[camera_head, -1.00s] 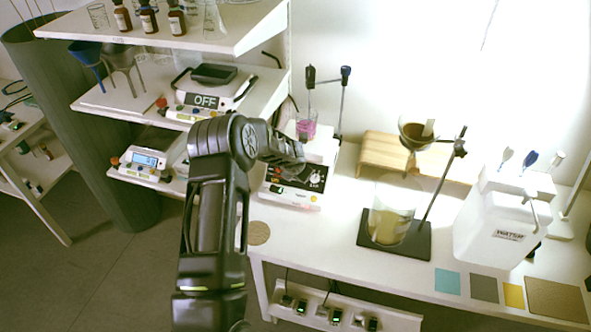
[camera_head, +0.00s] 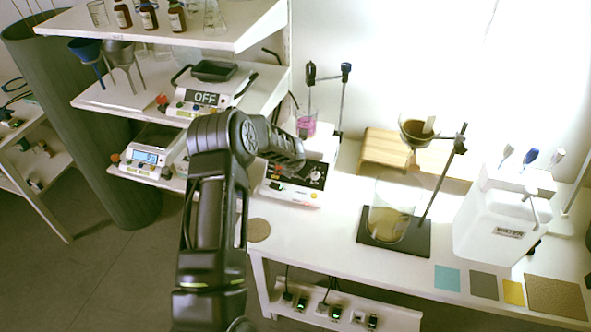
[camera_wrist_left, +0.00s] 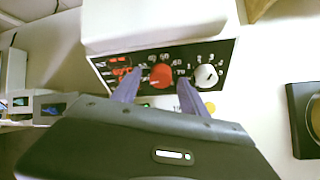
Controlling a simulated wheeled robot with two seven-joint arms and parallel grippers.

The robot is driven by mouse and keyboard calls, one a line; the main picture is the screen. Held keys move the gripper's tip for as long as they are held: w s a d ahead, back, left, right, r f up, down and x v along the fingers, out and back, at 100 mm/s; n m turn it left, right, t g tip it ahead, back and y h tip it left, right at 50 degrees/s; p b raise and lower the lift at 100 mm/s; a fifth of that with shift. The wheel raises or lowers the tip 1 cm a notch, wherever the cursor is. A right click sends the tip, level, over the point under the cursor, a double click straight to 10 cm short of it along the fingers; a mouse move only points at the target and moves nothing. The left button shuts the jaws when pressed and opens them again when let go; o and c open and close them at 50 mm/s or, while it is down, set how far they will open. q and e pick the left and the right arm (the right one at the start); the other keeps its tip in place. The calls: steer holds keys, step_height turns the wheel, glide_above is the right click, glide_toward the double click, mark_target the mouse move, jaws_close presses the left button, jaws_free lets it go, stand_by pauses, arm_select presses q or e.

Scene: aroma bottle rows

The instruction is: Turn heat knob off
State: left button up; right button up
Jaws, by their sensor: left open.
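The hotplate stirrer (camera_head: 292,193) stands at the left end of the white bench. Its dark front panel (camera_wrist_left: 111,72) shows red lit digits, a red knob (camera_wrist_left: 160,75) with numbers around it, and a white knob (camera_wrist_left: 206,76) to its right. My left gripper (camera_wrist_left: 158,80) is open, with its purple fingers on either side of the red knob in the left wrist view. I cannot tell whether the fingers touch the knob. In the head view my left arm (camera_head: 215,215) reaches to the stirrer and its fingertips are hard to make out. My right gripper is out of view.
A beaker with pink liquid (camera_head: 306,127) stands on the stirrer. A shelf with scales (camera_head: 203,98) is to its left. A beaker (camera_head: 388,218) on a dark stand base (camera_head: 415,243) and a white water container (camera_head: 490,232) stand to the right.

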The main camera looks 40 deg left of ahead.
arm_select(q)
steer(key=b+v, duration=0.1)
steer(key=v, duration=0.6)
steer(key=shift+s+r, duration=0.2)
steer(key=shift+r, duration=0.1)
steer(key=shift+d, duration=0.1)
